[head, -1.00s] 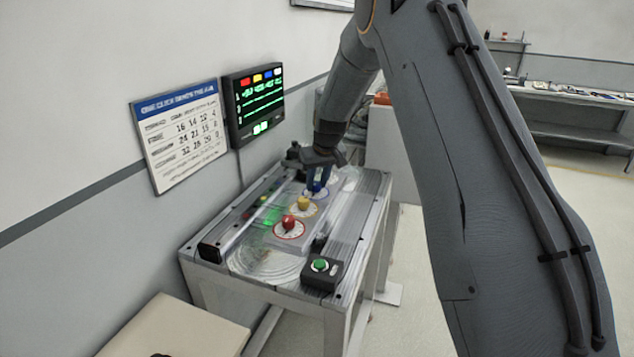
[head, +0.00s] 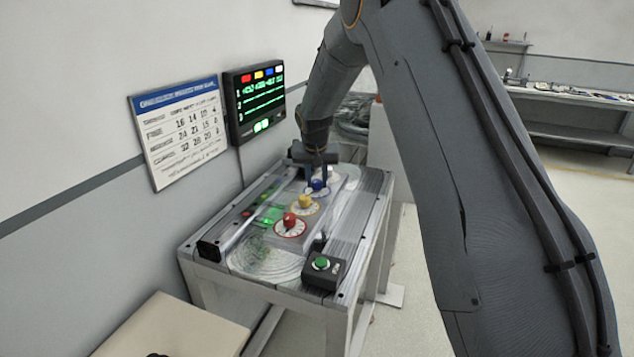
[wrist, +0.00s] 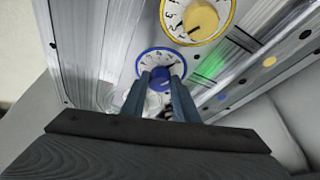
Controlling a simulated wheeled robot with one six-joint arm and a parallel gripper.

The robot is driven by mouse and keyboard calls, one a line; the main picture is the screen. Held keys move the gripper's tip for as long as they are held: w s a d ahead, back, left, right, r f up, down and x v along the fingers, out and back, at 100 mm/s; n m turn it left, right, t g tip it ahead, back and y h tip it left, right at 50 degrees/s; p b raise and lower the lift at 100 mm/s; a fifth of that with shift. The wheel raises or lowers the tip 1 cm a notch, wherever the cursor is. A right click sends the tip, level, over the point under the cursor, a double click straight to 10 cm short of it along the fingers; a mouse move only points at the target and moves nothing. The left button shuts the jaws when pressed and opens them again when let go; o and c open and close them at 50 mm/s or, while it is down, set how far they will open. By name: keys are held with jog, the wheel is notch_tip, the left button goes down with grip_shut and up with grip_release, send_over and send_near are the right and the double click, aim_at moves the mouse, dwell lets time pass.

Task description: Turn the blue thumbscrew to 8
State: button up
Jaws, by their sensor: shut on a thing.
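The blue thumbscrew (head: 317,184) stands on its dial at the far end of the row on the metal bench. My gripper (head: 316,178) comes down on it from above. In the wrist view my gripper's two fingers (wrist: 160,84) are shut on the blue thumbscrew (wrist: 161,82), one on each side. A blue-rimmed white dial (wrist: 148,58) surrounds it. Its numbers are too small to read, and the fingers hide part of the dial.
A yellow knob (head: 305,202) and a red knob (head: 290,220) stand nearer on the same bench (head: 340,215). A green button box (head: 322,272) sits at the front corner. A lit screen (head: 256,103) and a number chart (head: 180,132) hang on the wall.

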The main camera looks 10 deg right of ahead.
jog(key=o, duration=1.1)
jog(key=shift+c, duration=0.2)
jog(key=b+v, duration=0.1)
jog(key=v, duration=0.7)
jog(key=shift+b, duration=0.4)
jog(key=shift+a+f, duration=0.1)
jog(key=shift+f, duration=0.05)
